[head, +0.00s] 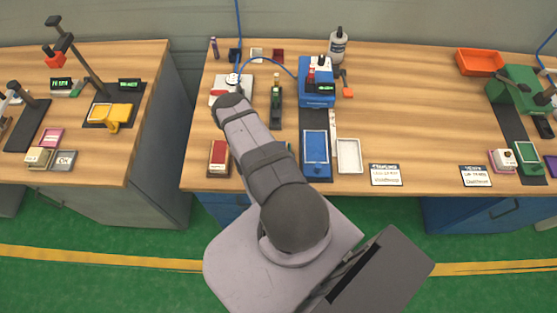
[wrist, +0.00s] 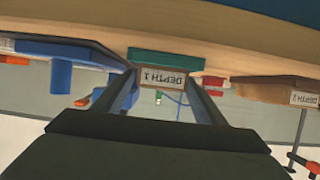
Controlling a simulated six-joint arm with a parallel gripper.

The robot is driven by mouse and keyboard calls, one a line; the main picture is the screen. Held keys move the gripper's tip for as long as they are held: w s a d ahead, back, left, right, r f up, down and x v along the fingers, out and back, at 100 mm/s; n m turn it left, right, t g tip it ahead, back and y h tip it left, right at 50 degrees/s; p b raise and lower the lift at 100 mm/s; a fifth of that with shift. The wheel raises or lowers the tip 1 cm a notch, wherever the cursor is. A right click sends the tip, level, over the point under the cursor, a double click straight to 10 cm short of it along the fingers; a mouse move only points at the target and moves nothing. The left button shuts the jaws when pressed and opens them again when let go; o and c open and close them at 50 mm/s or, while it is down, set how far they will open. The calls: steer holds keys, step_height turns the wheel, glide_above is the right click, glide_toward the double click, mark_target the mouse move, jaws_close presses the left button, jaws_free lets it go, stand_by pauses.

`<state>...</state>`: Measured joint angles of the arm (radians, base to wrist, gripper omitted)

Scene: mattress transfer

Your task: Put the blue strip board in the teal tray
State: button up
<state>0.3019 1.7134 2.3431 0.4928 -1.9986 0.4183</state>
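A blue rectangular board with a pale rim (head: 316,147) lies at the front of a blue bench fixture in the head view; I cannot tell for sure that it is the strip board. A teal block-like thing (wrist: 166,57) shows in the wrist view above an upside-down "DEPTH 1" label; it may be the teal tray. In the head view only a sliver of teal shows beside my arm, which hides the rest. My gripper (wrist: 161,76) has its two dark fingers apart, with the label visible between them and nothing held. It is hidden by my arm in the head view.
A white tray (head: 349,156) stands right of the blue board, and a red tray (head: 218,158) is at the front left. An orange tray (head: 479,62) is at the back right. A bottle (head: 338,46) stands behind the blue fixture (head: 317,92).

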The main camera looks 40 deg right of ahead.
steer(key=shift+r, duration=0.15)
steer(key=shift+v, duration=1.05)
steer(key=shift+s+a+b, duration=0.2)
steer(key=shift+a+b, duration=0.15)
steer(key=shift+s+a+r, duration=0.25)
steer(key=shift+s, duration=0.1)
steer(key=shift+r+b, duration=0.1)
steer(key=shift+b, duration=0.2)
